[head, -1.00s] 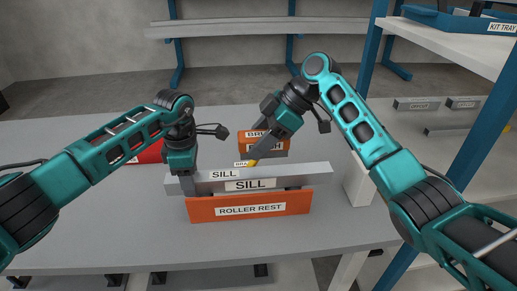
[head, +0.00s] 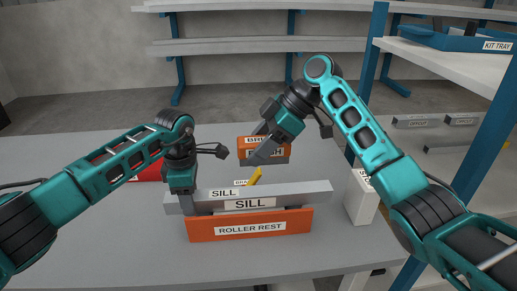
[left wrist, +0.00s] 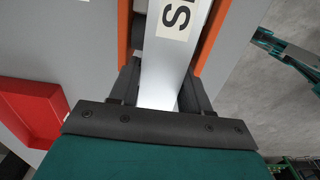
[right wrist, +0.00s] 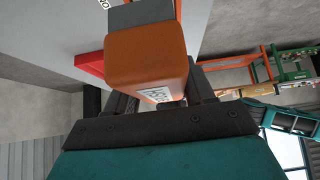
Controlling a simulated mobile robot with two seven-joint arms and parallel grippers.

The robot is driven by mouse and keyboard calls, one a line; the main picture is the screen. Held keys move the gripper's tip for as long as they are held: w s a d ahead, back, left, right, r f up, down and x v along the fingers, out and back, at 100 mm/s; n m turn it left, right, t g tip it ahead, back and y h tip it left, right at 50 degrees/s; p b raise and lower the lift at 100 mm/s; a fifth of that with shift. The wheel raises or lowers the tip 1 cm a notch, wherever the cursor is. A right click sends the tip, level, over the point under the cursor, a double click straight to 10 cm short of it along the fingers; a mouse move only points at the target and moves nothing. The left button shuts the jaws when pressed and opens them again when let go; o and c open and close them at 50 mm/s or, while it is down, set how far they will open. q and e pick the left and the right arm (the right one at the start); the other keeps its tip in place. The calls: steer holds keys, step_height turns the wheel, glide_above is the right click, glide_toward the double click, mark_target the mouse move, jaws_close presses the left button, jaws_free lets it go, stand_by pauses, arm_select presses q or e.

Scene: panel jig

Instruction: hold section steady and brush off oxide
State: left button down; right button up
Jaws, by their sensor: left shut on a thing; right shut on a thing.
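The grey sill (head: 300,198), labelled SILL, lies along the orange roller rest (head: 200,229) on the table. My left gripper (head: 187,203) is shut on its left end; in the left wrist view my fingers (left wrist: 160,95) flank the sill (left wrist: 165,70). My right gripper (head: 262,152) is shut on the orange brush (head: 279,151), apart from the sill, behind and above its middle. The right wrist view shows the orange brush block (right wrist: 150,60) between my fingers (right wrist: 160,100). A yellow strip (head: 254,176) shows at the sill's back edge, beside a partly hidden label. I see no clear oxide.
A white block (head: 361,200) stands right of the sill. A red tray (head: 152,174) sits behind my left arm. A shelf at right holds a blue kit tray (head: 455,38) and, lower, grey offcuts (head: 418,122). The table front is clear.

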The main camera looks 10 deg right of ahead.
arm_select(q)
steer(key=shift+s+f, duration=0.15)
steer(key=shift+f, duration=0.2)
steer(key=shift+c, duration=2.2)
jaws_free()
steer(key=shift+r, duration=0.1)
steer(key=r, duration=1)
steer(key=shift+w+r, duration=0.25)
steer(key=shift+r, duration=0.15)
steer(key=shift+s+r, duration=0.1)
steer(key=shift+r, duration=0.45)
